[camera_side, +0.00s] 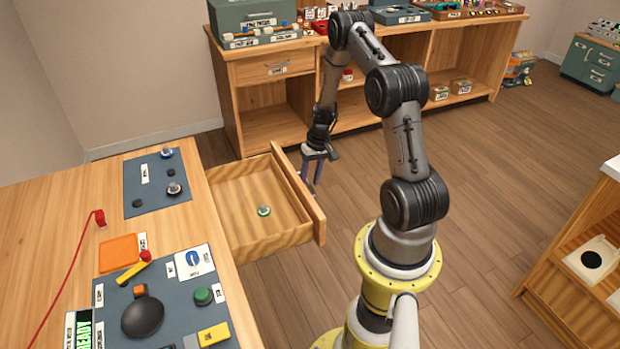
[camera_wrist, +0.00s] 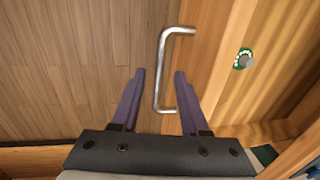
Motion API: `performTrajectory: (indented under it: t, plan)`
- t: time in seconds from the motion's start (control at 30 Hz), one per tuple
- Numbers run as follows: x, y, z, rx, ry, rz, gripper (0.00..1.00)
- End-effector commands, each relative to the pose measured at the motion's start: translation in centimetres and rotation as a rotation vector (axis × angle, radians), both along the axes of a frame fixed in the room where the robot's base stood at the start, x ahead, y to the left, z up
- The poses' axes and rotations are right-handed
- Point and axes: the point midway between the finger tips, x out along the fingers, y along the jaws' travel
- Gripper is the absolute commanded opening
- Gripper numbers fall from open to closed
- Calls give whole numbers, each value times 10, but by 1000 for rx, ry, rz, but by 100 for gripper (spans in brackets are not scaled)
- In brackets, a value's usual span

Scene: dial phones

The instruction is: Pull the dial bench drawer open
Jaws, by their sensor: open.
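The dial bench drawer (camera_side: 292,196) is pulled out from the wooden bench at the left of the side view. Inside it lies a small round green-and-white piece (camera_side: 264,210), which also shows in the wrist view (camera_wrist: 243,60). The drawer's silver bar handle (camera_wrist: 164,75) shows in the wrist view on the drawer front (camera_wrist: 205,50). My gripper (camera_side: 311,180) is at the outer side of the drawer front. In the wrist view its purple fingers (camera_wrist: 159,75) are apart, one on each side of the handle's line. I cannot tell whether they touch the handle.
The bench top (camera_side: 60,200) carries a blue-grey mat (camera_side: 157,182) with dial parts and a second mat with a black dome (camera_side: 143,317). A wooden cabinet (camera_side: 245,70) stands behind. Open floor (camera_side: 470,160) lies to the right.

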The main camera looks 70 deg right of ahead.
Motion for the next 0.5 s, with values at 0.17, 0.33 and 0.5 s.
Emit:
performTrajectory:
  t: [0.17,0.33,0.5]
  plan:
    - [0,-1,6,-1,-1,-1,45]
    - [-4,-5,31,-4,-3,-2,45]
    - [-8,-10,68,-5,-4,-1,45]
